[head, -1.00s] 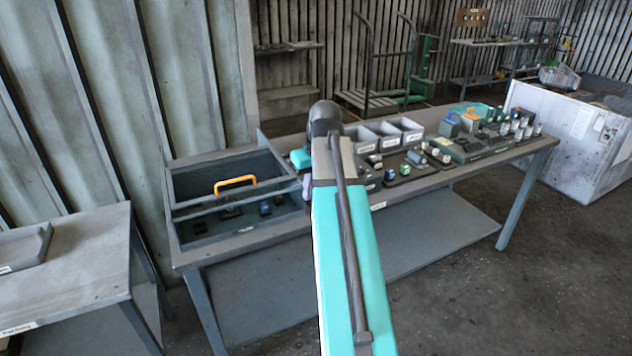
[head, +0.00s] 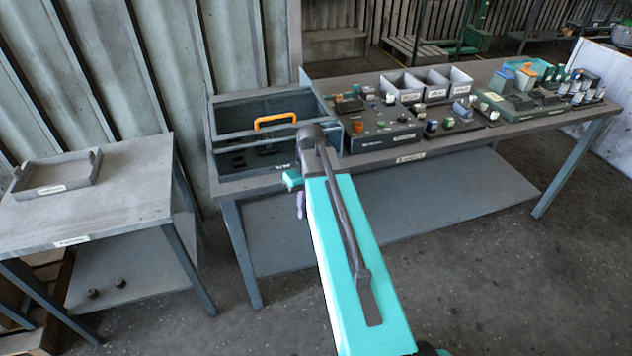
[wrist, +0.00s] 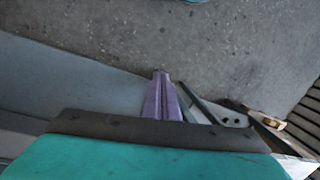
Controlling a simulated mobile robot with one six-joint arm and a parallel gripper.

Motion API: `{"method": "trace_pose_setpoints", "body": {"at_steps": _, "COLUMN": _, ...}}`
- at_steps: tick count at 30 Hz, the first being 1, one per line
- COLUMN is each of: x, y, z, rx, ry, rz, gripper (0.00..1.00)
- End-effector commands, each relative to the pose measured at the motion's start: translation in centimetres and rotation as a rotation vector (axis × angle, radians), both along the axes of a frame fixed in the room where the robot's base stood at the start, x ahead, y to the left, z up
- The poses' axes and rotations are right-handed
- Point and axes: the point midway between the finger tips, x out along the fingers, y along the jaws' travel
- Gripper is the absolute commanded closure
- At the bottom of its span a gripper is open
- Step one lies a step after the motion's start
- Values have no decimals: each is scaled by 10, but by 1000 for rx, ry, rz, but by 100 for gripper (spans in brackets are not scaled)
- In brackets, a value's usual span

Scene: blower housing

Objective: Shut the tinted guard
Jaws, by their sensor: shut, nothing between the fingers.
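The tinted guard (head: 275,121) shows by its orange handle and frame bars at the dark box (head: 215,150) on the left end of the long bench. I can see into the box, where small dark parts lie on its floor. I cannot tell the guard's exact position. The guard does not show there.
A control panel (head: 383,135) with knobs stands right of the box. Grey bins (head: 402,86) and several small parts fill the bench further right. A side table (head: 110,195) with a shallow tray (head: 58,188) stands at left. Open floor lies in front.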

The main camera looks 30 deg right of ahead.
Motion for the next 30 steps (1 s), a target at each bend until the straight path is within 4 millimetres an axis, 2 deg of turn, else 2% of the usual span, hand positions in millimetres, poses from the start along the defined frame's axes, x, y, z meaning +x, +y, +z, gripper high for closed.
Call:
{"method": "trace_pose_setpoints", "body": {"at_steps": 3, "x": -11, "y": 24, "z": -34, "rx": 12, "ry": 47, "rz": 27, "gripper": 100}}
{"method": "trace_pose_setpoints", "body": {"at_steps": 14, "x": -55, "y": 86, "z": -123, "rx": 29, "ry": 181, "rz": 91, "gripper": 100}}
{"method": "trace_pose_setpoints", "body": {"at_steps": 23, "x": -106, "y": 129, "z": -189, "rx": 23, "ry": 285, "rz": 133, "gripper": 100}}
{"method": "trace_pose_setpoints", "body": {"at_steps": 30, "x": -156, "y": 156, "z": -236, "rx": 5, "ry": 363, "rz": 155, "gripper": 100}}
